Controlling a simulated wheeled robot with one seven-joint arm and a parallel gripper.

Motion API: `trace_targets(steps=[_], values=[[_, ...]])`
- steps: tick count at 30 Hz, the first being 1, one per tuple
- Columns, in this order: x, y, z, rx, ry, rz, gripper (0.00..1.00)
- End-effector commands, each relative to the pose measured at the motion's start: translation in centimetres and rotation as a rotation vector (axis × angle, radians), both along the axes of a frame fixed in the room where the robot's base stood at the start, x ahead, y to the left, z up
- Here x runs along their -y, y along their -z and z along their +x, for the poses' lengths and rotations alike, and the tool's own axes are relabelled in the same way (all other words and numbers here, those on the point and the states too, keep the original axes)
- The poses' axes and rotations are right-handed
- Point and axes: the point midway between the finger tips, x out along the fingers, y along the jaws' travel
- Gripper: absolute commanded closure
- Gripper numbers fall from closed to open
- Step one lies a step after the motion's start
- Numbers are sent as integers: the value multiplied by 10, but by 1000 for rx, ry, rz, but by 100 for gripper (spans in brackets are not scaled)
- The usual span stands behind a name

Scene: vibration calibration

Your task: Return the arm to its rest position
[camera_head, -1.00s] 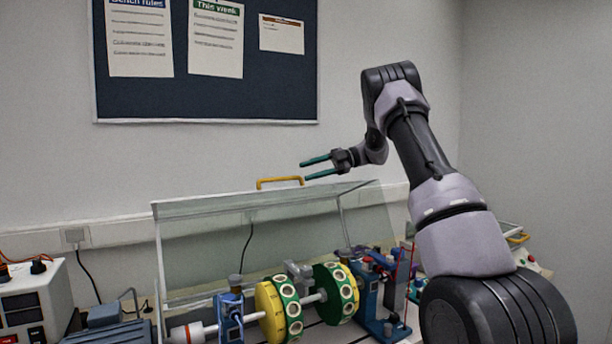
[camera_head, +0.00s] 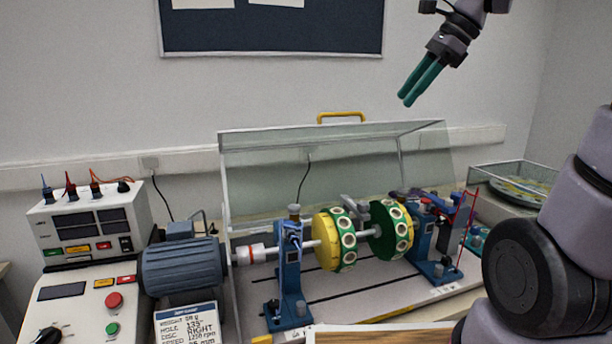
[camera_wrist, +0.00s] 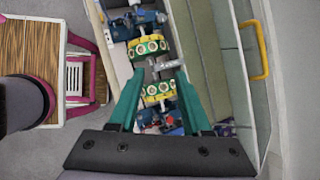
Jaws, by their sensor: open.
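My gripper (camera_head: 411,98) is high in the head view, above and right of the clear guard's yellow handle (camera_head: 341,117). Its two green fingers are apart and empty, pointing down and left. In the wrist view the open fingers (camera_wrist: 158,90) frame the rotor discs far below, with nothing between them. My arm runs out of the head view at the top right. A larger part of my arm shows at the right edge.
Below stand the yellow-green discs (camera_head: 333,240) on a shaft between blue pedestals (camera_head: 290,280). The clear guard (camera_head: 270,190) stands behind them. A motor (camera_head: 183,266), control box (camera_head: 88,222) and label card (camera_head: 187,326) are at left. A glass-sided tray (camera_head: 515,183) is at right.

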Motion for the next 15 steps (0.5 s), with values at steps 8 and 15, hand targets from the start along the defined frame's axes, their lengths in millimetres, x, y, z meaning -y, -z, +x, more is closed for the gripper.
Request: trace_targets(steps=[8,15], values=[[18,17,-75,490,-538,-443,52],[30,29,-104,704,-851,-731,52]])
